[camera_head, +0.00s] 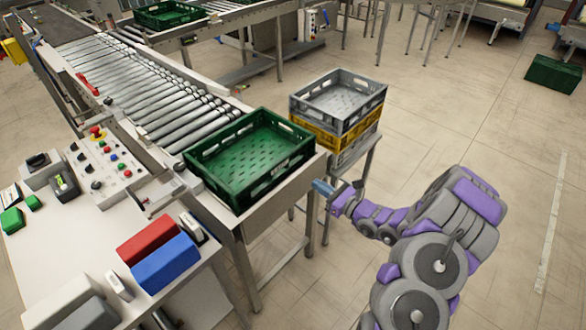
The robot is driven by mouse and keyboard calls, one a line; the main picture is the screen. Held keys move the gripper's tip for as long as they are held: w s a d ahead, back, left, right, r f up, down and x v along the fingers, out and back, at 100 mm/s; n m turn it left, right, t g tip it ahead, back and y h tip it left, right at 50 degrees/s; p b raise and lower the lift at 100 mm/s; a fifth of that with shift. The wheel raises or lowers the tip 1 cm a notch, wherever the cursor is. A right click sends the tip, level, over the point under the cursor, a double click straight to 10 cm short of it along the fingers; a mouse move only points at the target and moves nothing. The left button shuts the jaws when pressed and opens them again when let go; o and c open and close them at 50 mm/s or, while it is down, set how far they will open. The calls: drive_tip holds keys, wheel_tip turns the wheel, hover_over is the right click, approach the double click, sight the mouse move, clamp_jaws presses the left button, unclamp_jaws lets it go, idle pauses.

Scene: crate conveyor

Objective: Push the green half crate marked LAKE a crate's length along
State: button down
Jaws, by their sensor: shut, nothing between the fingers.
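A green half crate (217,178) sits at the near end of the roller conveyor (160,101), upright, empty and open at the top. My gripper (318,186) is shut and empty, just right of the conveyor's near end. Its tip is close to the crate's near right corner; I cannot tell whether it touches the crate or the metal frame. My purple and grey arm reaches in from the lower right.
A stack of grey and yellow crates (337,102) stands on a stand right of the conveyor. A control panel (103,160) with buttons lies along the left side. Red (148,240) and blue (165,264) boxes lie on the near table. The rollers beyond the crate are clear.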

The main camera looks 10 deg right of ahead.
sight(282, 162)
drive_tip(key=b+x, duration=0.2)
drive_tip(key=x, duration=1)
drive_tip(key=shift+w+a, duration=0.2)
drive_tip(key=shift+w, duration=0.05)
drive_tip(key=shift+w+a, duration=0.3)
drive_tip(key=shift+w+r, duration=0.1)
